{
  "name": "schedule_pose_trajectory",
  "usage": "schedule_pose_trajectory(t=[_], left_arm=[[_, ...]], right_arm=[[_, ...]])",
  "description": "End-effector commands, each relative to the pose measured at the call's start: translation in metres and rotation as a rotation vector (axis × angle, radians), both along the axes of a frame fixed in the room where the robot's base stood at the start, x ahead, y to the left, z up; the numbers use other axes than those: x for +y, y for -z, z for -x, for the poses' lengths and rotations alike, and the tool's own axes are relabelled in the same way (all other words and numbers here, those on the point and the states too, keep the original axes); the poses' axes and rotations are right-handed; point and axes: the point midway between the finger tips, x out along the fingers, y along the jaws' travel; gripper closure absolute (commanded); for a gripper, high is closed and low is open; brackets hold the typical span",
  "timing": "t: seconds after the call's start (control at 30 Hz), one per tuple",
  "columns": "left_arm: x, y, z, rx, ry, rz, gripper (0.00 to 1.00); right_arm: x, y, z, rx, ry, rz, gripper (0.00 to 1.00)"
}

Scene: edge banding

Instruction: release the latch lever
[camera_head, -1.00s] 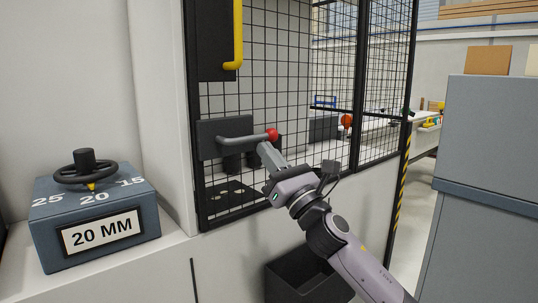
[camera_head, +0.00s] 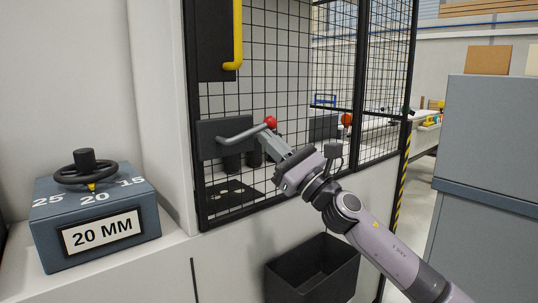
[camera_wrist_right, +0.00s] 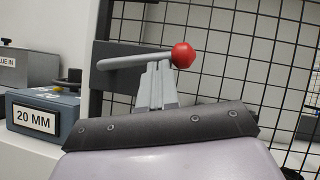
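The latch lever (camera_head: 243,134) is a grey bent handle with a red ball (camera_head: 270,122) at its end, on a dark plate on the mesh door. It slopes up toward the ball. My right gripper (camera_head: 265,139) is at the lever's free end, just below the ball. In the right wrist view, the gripper's fingers (camera_wrist_right: 158,72) are close together, their tips against or just under the lever (camera_wrist_right: 130,60), left of the red ball (camera_wrist_right: 183,55). The exact contact is hard to tell. My left gripper is not in view.
A yellow handle (camera_head: 238,38) hangs above on a black panel. A blue box with a handwheel (camera_head: 95,220), marked 20 MM, stands on the ledge at left. A black bin (camera_head: 312,268) sits below my right arm. A grey cabinet (camera_head: 488,150) stands at right.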

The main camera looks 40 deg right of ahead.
Motion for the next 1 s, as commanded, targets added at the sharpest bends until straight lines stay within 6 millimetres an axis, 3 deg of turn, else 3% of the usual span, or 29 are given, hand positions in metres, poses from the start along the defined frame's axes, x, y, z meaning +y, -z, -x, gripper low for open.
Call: schedule_pose_trajectory(t=[0.6, 1.0], left_arm=[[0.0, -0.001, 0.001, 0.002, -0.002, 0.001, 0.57], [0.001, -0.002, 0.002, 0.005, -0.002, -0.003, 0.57]], right_arm=[[0.008, -0.047, 0.001, -0.045, 0.002, 0.559, 1.0], [0.017, -0.06, 0.001, -0.059, 0.0, 0.754, 1.0]])
